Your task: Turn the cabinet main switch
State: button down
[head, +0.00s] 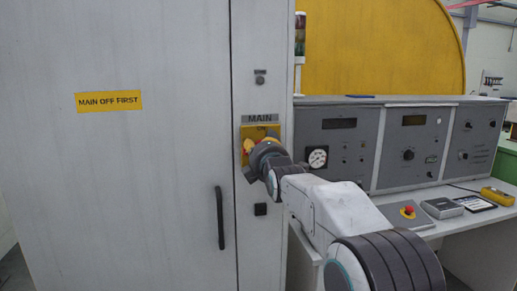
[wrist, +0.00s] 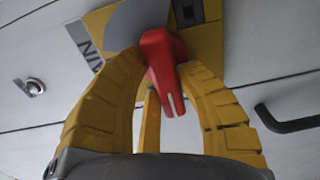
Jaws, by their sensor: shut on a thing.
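The main switch is a red rotary handle (wrist: 165,75) on a yellow plate (head: 260,130) under a grey MAIN label (head: 260,119). It sits on the narrow right-hand panel of a grey cabinet (head: 150,200). My gripper (head: 258,146) reaches the switch from the front right and hides most of it in the head view. In the wrist view, my gripper's yellow fingers (wrist: 157,50) are shut on the red handle, one on each side. The handle's slotted end points down toward the palm there. The switch's exact angle is hard to tell.
A black door handle (head: 220,217) stands left of and below the switch. A yellow MAIN OFF FIRST sign (head: 109,101) is on the door. To the right is a control console (head: 340,150) with a gauge (head: 317,157), and a desk bearing a red emergency button (head: 408,211).

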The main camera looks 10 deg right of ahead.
jog(key=shift+m+b, duration=0.3)
jog(key=m+b, duration=0.2)
jog(key=b, duration=0.1)
jog(key=shift+d, duration=0.1)
jog(key=shift+d+r+m+b, duration=0.1)
jog(key=shift+r+m+b, duration=0.05)
jog(key=shift+m+b, duration=0.65)
jog(key=shift+r+m+b, duration=0.15)
jog(key=shift+m+b, duration=0.4)
jog(key=shift+m, duration=0.35)
jog(key=c, duration=0.8)
grip_release()
jog(key=shift+c, duration=0.2)
jog(key=s, duration=1.2)
